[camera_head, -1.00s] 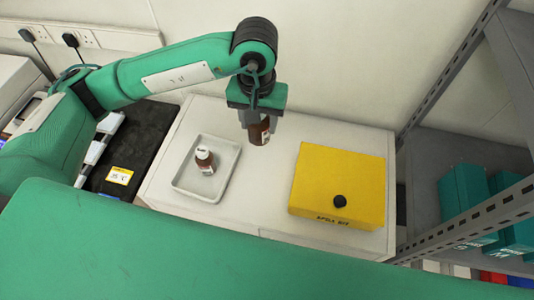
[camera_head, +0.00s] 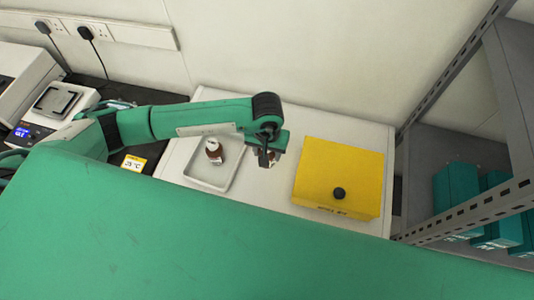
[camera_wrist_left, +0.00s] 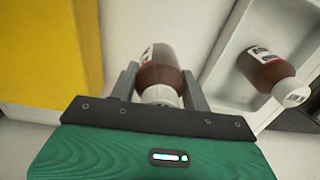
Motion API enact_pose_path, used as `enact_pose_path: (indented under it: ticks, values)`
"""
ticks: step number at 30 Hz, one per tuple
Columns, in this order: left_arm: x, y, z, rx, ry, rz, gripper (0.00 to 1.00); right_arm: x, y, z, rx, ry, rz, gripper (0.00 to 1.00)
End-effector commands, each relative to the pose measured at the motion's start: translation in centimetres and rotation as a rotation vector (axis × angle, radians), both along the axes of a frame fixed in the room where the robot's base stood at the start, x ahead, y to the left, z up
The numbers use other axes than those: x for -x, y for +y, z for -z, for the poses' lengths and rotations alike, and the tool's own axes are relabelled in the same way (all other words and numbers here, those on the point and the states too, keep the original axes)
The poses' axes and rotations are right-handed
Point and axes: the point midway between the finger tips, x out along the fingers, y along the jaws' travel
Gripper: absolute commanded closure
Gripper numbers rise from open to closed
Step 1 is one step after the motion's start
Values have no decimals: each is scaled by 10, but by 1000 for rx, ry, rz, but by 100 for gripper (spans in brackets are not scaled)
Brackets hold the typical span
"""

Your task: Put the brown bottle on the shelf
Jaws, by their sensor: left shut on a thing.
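My left gripper (camera_wrist_left: 161,93) is shut on a brown bottle (camera_wrist_left: 161,68) with a white cap and a white label, seen in the left wrist view. In the head view this gripper (camera_head: 268,156) hangs over the white surface between the tray and the yellow box, and mostly hides its bottle. The grey metal shelf (camera_head: 424,163) is at the right. My right gripper is not in view.
A yellow box (camera_head: 339,172) with a black knob stands right of my left gripper. Equipment with a display (camera_head: 45,120) is at the far left. A green surface fills the foreground.

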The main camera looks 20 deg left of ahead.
Motion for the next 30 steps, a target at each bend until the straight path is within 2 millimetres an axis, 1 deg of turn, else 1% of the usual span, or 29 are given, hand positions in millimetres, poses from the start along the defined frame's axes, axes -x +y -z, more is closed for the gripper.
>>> enact_pose_path:
  ticks: [3,7,9,16,20,21,24,30]
  values:
    - [1,0,16,-1,5,-1,80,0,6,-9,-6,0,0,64]
    - [1,0,31,0,3,0,80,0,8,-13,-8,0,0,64]
    - [0,0,34,0,0,1,80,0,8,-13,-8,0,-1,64]
    - [0,0,35,0,0,1,80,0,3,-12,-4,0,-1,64]
    - [0,0,39,0,0,1,80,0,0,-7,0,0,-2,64]
    - [0,0,38,0,1,1,48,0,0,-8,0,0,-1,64]
    - [0,0,37,0,1,0,31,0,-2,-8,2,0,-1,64]
    - [0,0,37,0,1,0,31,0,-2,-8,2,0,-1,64]
